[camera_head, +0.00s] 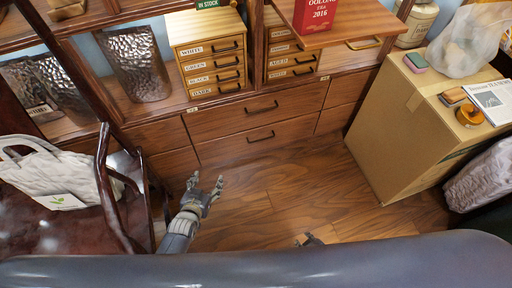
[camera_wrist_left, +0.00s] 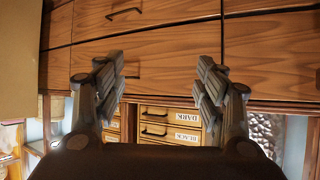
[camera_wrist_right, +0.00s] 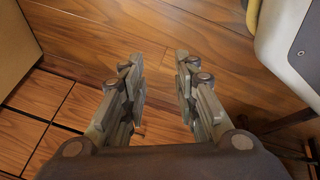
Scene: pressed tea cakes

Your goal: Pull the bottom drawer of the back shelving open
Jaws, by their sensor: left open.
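The wooden back shelving's bottom drawer (camera_head: 225,148) is shut in the head view, with a dark bar handle (camera_head: 260,137). Another wide drawer (camera_head: 215,120) with its own handle (camera_head: 262,107) lies just above it. My left gripper (camera_head: 206,180) is open and empty, in front of and left of the bottom drawer's handle, not touching it. The left wrist view is upside down; the bottom drawer's handle (camera_wrist_left: 124,13) shows at its top, beyond the open fingers (camera_wrist_left: 158,75). My right gripper (camera_head: 312,240) is mostly hidden by my body; the right wrist view shows its fingers (camera_wrist_right: 157,70) open and empty over the floor.
A large cardboard box (camera_head: 400,135) stands on the right of the floor. A dark wooden chair (camera_head: 112,215) with a pale bag (camera_head: 45,175) is at the left. Small labelled drawer units (camera_head: 212,60) stand above the wide drawers. The floor (camera_head: 300,185) between is clear.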

